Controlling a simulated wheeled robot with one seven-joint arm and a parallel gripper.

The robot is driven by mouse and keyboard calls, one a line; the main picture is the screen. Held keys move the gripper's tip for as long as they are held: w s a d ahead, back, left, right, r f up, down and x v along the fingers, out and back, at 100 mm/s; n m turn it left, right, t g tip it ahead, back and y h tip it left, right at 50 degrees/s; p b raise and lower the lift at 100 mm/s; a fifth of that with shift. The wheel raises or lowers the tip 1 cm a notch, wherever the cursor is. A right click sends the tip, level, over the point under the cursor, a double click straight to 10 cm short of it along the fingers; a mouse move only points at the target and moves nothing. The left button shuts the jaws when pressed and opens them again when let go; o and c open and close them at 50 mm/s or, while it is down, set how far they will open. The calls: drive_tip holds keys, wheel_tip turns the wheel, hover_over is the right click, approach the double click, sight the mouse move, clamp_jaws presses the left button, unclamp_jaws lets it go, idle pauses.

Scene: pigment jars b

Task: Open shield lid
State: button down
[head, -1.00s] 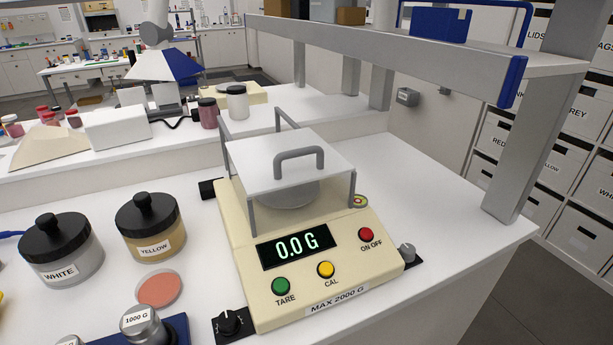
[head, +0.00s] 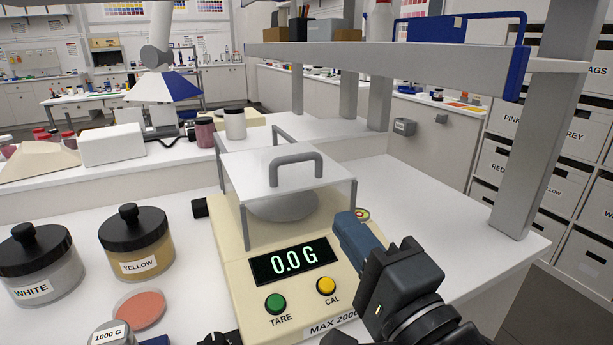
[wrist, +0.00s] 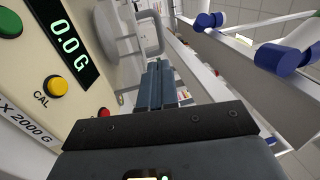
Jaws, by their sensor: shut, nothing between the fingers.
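The shield lid (head: 250,170) is a flat white-grey panel with a grey bar handle (head: 297,160), lying closed on top of the clear draft shield. The shield stands around the pan (head: 282,206) on the cream balance (head: 232,262), whose display reads 0.0 G. My gripper (head: 352,222) is shut and empty, in front and to the right of the shield, over the balance's right side. It hides the ON OFF button in the head view. In the wrist view, my shut fingers (wrist: 155,85) point toward the shield, and the lid handle (wrist: 152,32) shows beyond them.
A shelf with a grey post (head: 530,155) rises behind right. The counter right of the balance is clear.

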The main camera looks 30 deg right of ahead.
sight(296, 162)
drive_tip(key=w, duration=0.4)
drive_tip(key=w+r+p, duration=0.1)
drive_tip(key=w, duration=0.3)
drive_tip(key=w+r+p, duration=0.1)
drive_tip(key=w, duration=0.3)
drive_tip(key=shift+w+d+r, duration=0.15)
drive_tip(key=shift+d+r, duration=0.05)
drive_tip(key=shift+r, duration=0.05)
drive_tip(key=shift+w, duration=0.3)
drive_tip(key=shift+w, duration=0.1)
drive_tip(key=shift+w, duration=1.9)
drive_tip(key=shift+s+f+b, duration=0.1)
drive_tip(key=shift+b, duration=0.2)
